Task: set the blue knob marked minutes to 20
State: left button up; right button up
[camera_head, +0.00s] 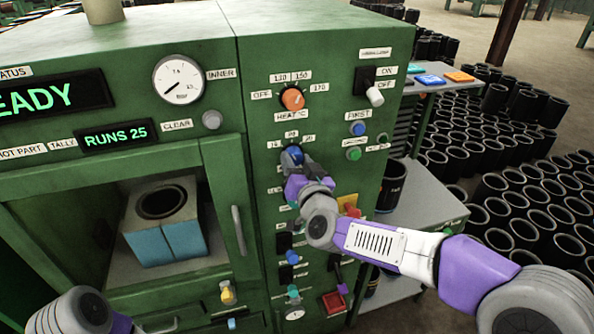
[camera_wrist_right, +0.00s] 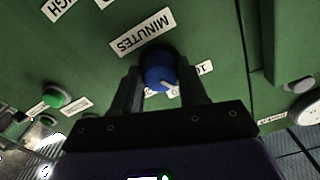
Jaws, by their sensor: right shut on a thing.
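The blue minutes knob (camera_head: 292,154) sits on the green front panel below the orange heat knob, with small number labels around its upper side. In the right wrist view the knob (camera_wrist_right: 158,66) shows between the fingers of my right gripper (camera_wrist_right: 160,82), one finger on each side, shut on it. Its white pointer mark aims down and to the right there, to the left of and below the label that reads 10. Other number labels are partly hidden by the gripper. In the head view my right gripper (camera_head: 294,172) covers the knob's lower part. My left gripper is out of view.
The orange heat knob (camera_head: 292,98) is just above. A black switch with a white lever (camera_head: 375,95) and blue and green buttons are to the right. Several more controls lie below my right wrist. An open chamber (camera_head: 110,220) holds a blue-and-beige block (camera_head: 163,235).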

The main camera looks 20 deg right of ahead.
jog(key=m+b, duration=0.2)
jog(key=m, duration=0.1)
jog(key=shift+f, duration=0.15)
jog(key=shift+m+b, duration=0.8)
jog(key=shift+m, duration=0.1)
jog(key=o, duration=1.1)
jog(key=shift+c, duration=0.2)
jog(key=shift+s+r, duration=0.1)
jog(key=shift+r, duration=0.1)
jog(key=s, duration=0.7)
jog(key=shift+s, duration=0.2)
